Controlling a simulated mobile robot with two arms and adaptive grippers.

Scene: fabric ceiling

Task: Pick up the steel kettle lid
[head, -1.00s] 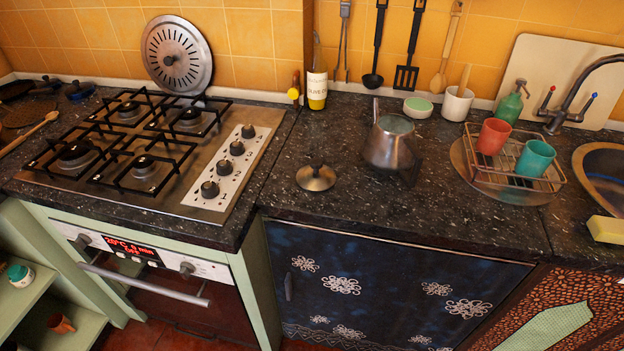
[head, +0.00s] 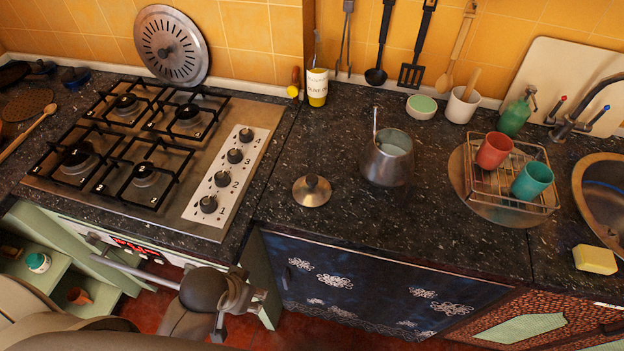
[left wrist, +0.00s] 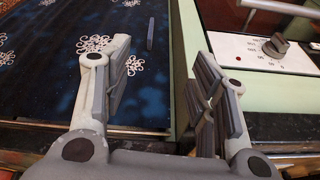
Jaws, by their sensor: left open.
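The steel kettle lid (head: 312,194), a small round disc with a dark knob, lies flat on the dark speckled counter, knob up. The steel kettle (head: 386,166) stands open to the right of it, apart from it. My left gripper (head: 240,308) is in front of the counter, lower than the lid and to its left in the head view. In the left wrist view the same gripper (left wrist: 160,88) is open with nothing between its fingers, facing the cabinet fronts; the lid does not show there. My right gripper is in neither view.
The gas hob (head: 150,150) is left of the lid. The dish rack (head: 510,185) with two cups is at the right, beside the sink (head: 602,190). The counter around the lid is clear.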

